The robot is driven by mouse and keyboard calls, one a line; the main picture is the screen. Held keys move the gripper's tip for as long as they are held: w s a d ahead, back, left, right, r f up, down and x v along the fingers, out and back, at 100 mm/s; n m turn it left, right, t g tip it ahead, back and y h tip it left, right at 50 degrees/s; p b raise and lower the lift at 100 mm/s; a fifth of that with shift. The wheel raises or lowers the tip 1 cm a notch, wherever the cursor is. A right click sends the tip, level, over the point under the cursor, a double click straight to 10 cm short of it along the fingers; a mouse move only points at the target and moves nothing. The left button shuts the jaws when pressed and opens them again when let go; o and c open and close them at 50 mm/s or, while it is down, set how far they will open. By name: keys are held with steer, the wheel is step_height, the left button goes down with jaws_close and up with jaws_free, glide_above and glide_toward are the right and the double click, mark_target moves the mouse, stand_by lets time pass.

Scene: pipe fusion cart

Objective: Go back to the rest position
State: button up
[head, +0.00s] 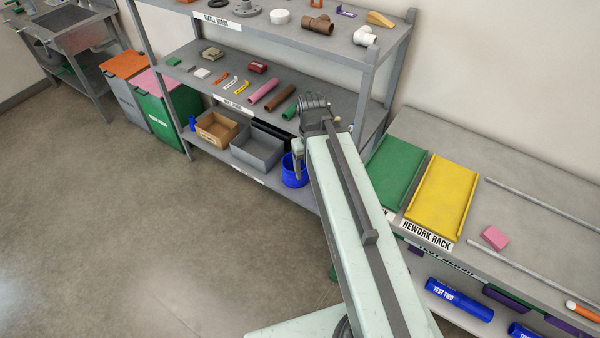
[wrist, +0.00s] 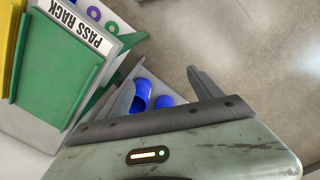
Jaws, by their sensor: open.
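My arm reaches out from the bottom of the head view toward the shelving unit, with its dark wrist end (head: 315,105) in front of the middle shelf. The fingers cannot be made out in the head view. In the wrist view my gripper (wrist: 166,72) has its two grey fingers spread wide apart, with nothing held between them. Blue cylinders (wrist: 143,95) show beyond the left finger, and concrete floor lies past the right one. No rest-position marker can be seen.
The shelving unit (head: 270,85) holds pipes, fittings and boxes. A blue bucket (head: 293,172) stands low beside my arm. At right, a bench (head: 520,190) carries a green tray (head: 393,168), a yellow tray (head: 440,195) and a pink block (head: 495,237). Floor at left is clear.

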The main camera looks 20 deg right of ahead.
steer(key=a+f+b, duration=0.3)
steer(key=a, duration=0.3)
steer(key=shift+s+a+f, duration=0.15)
steer(key=shift+s+a, duration=0.05)
stand_by(0.9)
